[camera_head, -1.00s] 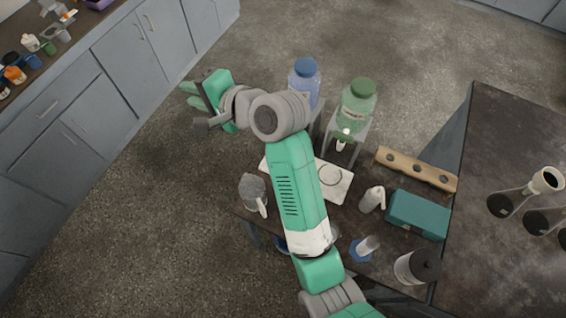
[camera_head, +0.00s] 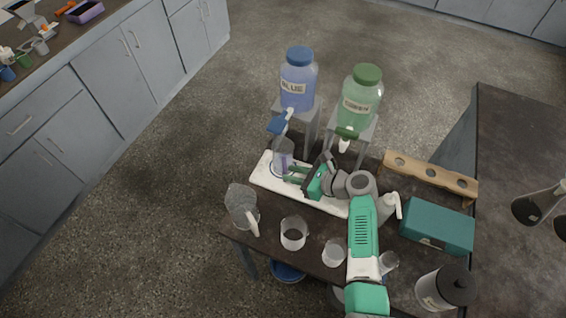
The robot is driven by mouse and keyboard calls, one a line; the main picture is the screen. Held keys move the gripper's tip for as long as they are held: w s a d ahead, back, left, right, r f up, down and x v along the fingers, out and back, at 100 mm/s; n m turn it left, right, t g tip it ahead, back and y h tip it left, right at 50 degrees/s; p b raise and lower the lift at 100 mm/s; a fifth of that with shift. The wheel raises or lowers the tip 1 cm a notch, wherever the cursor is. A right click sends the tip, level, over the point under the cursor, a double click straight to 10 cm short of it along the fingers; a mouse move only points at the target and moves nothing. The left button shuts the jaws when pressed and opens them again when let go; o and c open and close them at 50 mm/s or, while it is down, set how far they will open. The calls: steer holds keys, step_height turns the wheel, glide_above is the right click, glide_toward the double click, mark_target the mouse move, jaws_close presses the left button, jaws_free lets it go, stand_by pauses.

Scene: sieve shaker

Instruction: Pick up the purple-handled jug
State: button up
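A clear jug with a purple tint (camera_head: 283,157) stands upright at the left part of the white tray (camera_head: 262,181), below the blue dispenser's tap. Its handle is hard to make out; a purple strip shows on its right side. My gripper (camera_head: 291,174) is low over the tray, pointing left, with its green fingertips at the jug's lower right side. A gap shows between the fingers, but whether they touch the jug or enclose its handle I cannot tell.
The blue (camera_head: 298,82) and green (camera_head: 360,100) dispensers stand on stands behind the tray. A white-handled jug (camera_head: 240,204), a beaker (camera_head: 293,233) and a small cup (camera_head: 334,253) stand in front. A teal box (camera_head: 437,226) and wooden rack (camera_head: 430,174) are at right.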

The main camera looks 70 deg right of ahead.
steer(key=b+x, duration=0.1)
steer(key=x, duration=0.4)
steer(key=shift+a+f+b, duration=0.1)
steer(key=shift+a+b, duration=0.05)
steer(key=shift+b, duration=0.2)
steer(key=shift+c, duration=0.3)
jaws_close()
step_height(320, 180, up, 7)
steer(key=p, duration=0.3)
steer(key=s+a+p, duration=0.3)
steer(key=s+a, duration=0.8)
steer(key=s, duration=0.2)
steer(key=shift+s+a, duration=0.2)
steer(key=shift+s, duration=0.2)
